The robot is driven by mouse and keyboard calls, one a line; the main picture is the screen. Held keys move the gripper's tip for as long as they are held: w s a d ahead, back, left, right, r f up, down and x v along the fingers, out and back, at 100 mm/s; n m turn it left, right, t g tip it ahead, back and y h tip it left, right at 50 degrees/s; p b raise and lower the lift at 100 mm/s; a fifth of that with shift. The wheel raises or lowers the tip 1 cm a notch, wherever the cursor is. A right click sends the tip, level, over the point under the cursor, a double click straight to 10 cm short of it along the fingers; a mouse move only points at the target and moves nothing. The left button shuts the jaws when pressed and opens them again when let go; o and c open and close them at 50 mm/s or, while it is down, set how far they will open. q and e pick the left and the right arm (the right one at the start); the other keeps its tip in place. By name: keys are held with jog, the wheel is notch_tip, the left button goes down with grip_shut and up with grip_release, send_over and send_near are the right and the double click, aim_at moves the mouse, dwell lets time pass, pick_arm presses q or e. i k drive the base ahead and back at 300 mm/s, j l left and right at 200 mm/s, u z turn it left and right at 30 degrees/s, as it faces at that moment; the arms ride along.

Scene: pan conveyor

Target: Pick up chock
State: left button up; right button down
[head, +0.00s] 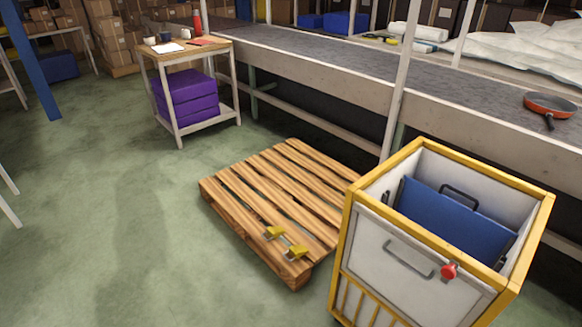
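A yellow chock-like piece (285,241), two yellow blocks joined by a grey bar, lies on the front corner of a wooden pallet (262,196). The pallet lies flat on the green floor. I take this piece to be the chock, as nothing else in view looks like one. Neither of my grippers shows in the head view, and nothing touches the piece.
A yellow-framed bin (415,262) with a blue case (452,222) inside stands right of the pallet. A conveyor (340,70) runs behind, with an orange pan (550,104) on it. A small table (187,46) stands at upper left. The floor left of the pallet is clear.

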aim_at(296, 252)
jog(key=i+j, duration=0.1)
jog(key=j, duration=0.2)
jog(key=i+j+z, duration=0.1)
jog(key=j, duration=0.25)
jog(key=i+j, duration=0.15)
jog(key=j, duration=0.15)
jog(key=i+j+z, duration=0.1)
jog(key=j, duration=0.25)
